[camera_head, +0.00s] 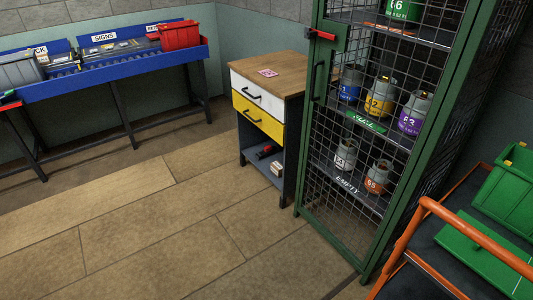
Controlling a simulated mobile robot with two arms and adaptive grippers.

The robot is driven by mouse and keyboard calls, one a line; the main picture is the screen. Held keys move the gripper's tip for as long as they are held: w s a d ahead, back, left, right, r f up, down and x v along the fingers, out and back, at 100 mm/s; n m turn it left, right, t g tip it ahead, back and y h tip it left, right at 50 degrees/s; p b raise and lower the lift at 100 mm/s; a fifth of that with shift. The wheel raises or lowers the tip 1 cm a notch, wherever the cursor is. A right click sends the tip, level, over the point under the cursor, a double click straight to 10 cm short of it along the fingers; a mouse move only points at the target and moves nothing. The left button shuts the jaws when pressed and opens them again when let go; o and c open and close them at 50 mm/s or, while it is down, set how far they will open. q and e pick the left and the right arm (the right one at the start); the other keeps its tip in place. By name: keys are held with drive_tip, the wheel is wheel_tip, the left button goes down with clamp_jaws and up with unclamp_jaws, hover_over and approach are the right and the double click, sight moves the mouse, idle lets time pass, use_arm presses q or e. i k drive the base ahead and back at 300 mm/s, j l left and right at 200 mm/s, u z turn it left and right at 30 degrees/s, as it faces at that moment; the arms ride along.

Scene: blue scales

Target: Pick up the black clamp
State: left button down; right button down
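No thing that I can surely name as the black clamp shows in the head view. A small red and black item (267,152) lies on the open lower shelf of the drawer cabinet (271,72); it is too small to tell what it is. A red piece with a dark end (322,34) sits at the upper left of the green wire cage's door frame (314,110). Neither of my grippers is in view.
A blue bench (110,70) with a red bin (180,35) stands back left. An orange-railed cart (430,255) with a green crate (508,190) is front right. The tiled floor (140,225) between is clear.

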sight(268, 149)
drive_tip(key=i+j+u, duration=0.3)
drive_tip(key=i, duration=0.2)
drive_tip(key=i+u, duration=0.5)
drive_tip(key=i, duration=1.3)
drive_tip(key=i+j+z, duration=0.1)
drive_tip(key=i+z, duration=0.3)
drive_tip(key=i+j+z, duration=0.4)
drive_tip(key=i, duration=0.25)
drive_tip(key=i+j+z, duration=0.4)
drive_tip(key=i+l, duration=0.05)
drive_tip(key=l, duration=0.05)
